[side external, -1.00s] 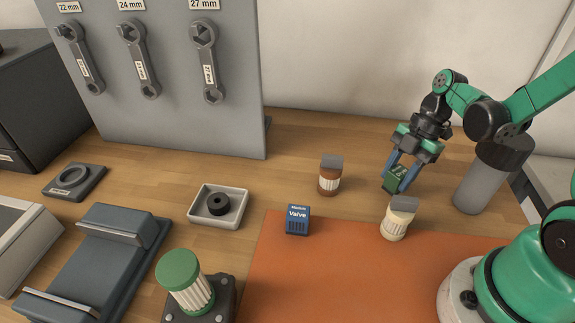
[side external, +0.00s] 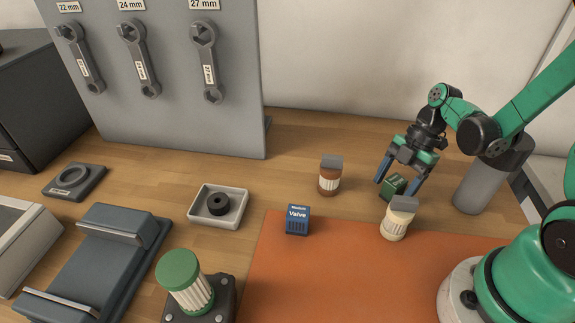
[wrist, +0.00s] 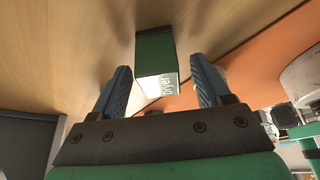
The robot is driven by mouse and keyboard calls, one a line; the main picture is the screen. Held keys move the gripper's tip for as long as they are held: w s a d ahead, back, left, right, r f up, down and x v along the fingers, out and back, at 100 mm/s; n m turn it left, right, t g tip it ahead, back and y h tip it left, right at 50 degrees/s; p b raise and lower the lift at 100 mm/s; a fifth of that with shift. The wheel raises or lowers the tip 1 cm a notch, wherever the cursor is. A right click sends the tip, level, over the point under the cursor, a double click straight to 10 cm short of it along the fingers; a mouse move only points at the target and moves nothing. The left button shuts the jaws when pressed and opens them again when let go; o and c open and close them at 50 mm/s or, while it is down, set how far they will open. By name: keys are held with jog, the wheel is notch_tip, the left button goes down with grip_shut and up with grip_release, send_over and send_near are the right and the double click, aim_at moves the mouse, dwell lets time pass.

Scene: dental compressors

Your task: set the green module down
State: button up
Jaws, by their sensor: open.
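The green module (side external: 394,187) stands on the wooden table, behind the cream jar with the grey lid. In the wrist view the green module (wrist: 155,56) shows its green side and a pale label, between and beyond my fingertips. My gripper (side external: 398,183) is open, with one blue finger on either side of the module and a gap to each. In the wrist view my gripper (wrist: 165,85) also shows its two fingers spread apart. The lower part of the module is partly hidden by the jar in the side view.
The cream jar (side external: 397,222) stands close in front of the module, on the orange mat (side external: 340,275). A brown jar (side external: 329,178) stands to the left. A blue valve module (side external: 297,219) is at the mat's edge. A grey cylinder (side external: 480,185) stands at right.

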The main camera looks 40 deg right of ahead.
jog(key=shift+r, duration=0.1)
jog(key=v, duration=1.2)
jog(key=w+a+r+m+t+h, duration=0.1)
jog(key=a+m+t+h, duration=0.3)
jog(key=m, duration=1.4)
jog(key=shift+w+a+r+t, duration=0.2)
jog(key=shift+w+a+t, duration=0.5)
jog(key=shift+a+t, duration=1.85)
jog(key=shift+a+g, duration=0.9)
jog(key=shift+g, duration=0.05)
